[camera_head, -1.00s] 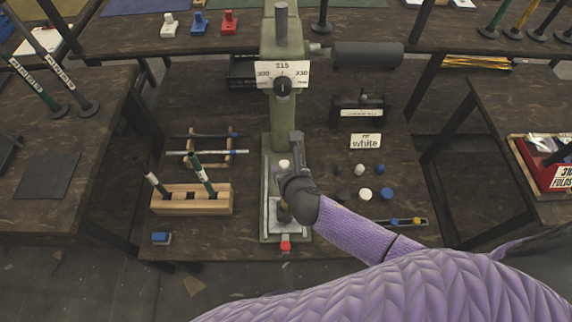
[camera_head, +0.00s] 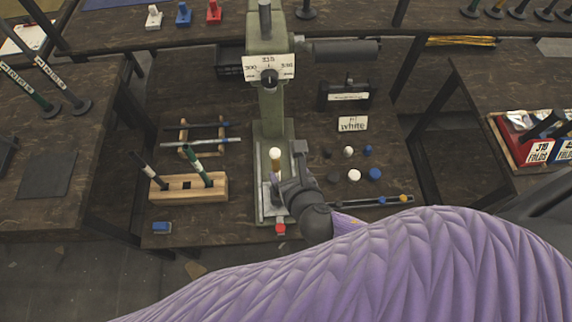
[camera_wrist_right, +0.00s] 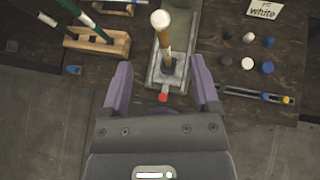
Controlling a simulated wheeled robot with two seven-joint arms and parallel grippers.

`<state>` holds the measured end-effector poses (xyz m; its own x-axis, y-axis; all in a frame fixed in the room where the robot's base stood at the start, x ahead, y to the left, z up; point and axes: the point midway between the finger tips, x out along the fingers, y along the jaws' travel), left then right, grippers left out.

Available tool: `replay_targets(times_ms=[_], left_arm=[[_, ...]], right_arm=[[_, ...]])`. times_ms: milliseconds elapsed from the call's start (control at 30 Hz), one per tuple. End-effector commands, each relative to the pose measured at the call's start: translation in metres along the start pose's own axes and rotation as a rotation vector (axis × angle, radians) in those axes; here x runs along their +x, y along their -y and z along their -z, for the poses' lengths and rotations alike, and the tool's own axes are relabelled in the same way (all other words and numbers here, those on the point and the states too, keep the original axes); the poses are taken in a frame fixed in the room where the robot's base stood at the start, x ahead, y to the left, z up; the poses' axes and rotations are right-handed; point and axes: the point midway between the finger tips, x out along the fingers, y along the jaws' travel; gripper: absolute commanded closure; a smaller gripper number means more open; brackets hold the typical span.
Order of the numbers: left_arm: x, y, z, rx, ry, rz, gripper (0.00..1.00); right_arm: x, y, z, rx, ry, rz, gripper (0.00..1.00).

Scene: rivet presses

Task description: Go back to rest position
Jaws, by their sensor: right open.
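My right gripper (camera_wrist_right: 160,85) is open and empty in the right wrist view, its two fingers apart. A white-topped tan piece (camera_wrist_right: 164,40) stands upright on the press base beyond the fingers, and the gap shows no contact with it. In the head view the right gripper (camera_head: 288,190) is at the front of the green press (camera_head: 275,105), just right of the white-topped piece (camera_head: 275,160). My right arm's purple sleeve covers the lower right of the head view. My left gripper is not in view.
A wooden block (camera_head: 180,190) with two upright tools stands left of the press. Several white, blue and dark caps (camera_head: 354,175) lie to the right, near a "white" sign (camera_head: 352,124). A small blue block (camera_head: 161,228) and a red button (camera_head: 280,230) are near the front edge.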

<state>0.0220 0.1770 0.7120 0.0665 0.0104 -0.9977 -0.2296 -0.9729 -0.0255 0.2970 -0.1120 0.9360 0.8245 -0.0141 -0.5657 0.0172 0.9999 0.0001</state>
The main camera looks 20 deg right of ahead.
Motion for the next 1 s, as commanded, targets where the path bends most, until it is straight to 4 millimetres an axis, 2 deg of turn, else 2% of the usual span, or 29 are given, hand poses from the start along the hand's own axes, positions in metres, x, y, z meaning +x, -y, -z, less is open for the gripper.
replay_targets(times_ms=[333, 400, 467, 567, 600, 667, 700, 800, 900, 1000], left_arm=[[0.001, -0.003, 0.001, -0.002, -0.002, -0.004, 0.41], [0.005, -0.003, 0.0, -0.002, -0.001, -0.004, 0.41], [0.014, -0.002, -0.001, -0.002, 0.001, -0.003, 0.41], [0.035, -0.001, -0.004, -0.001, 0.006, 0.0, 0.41], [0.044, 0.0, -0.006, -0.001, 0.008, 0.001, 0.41], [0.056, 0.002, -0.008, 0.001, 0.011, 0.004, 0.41], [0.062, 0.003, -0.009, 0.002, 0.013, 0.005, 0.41], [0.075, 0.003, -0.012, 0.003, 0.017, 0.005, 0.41], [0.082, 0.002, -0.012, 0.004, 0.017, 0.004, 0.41], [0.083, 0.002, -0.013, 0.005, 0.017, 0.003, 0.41]], right_arm=[[0.001, 0.0, 0.001, 0.004, -0.002, 0.0, 0.21], [0.007, 0.004, 0.016, 0.071, -0.036, 0.011, 0.21], [0.02, 0.014, 0.049, 0.238, -0.109, 0.04, 0.21], [0.038, 0.04, 0.144, 0.759, -0.291, 0.183, 0.21], [0.038, 0.051, 0.186, 1.013, -0.353, 0.28, 0.21], [0.03, 0.063, 0.247, 1.398, -0.41, 0.455, 0.21], [0.02, 0.068, 0.284, 1.639, -0.422, 0.587, 0.21], [-0.012, 0.074, 0.356, 2.143, -0.362, 0.914, 0.21], [-0.041, 0.073, 0.397, 2.452, -0.243, 1.162, 0.21], [-0.056, 0.072, 0.413, 2.588, -0.16, 1.281, 0.21]])
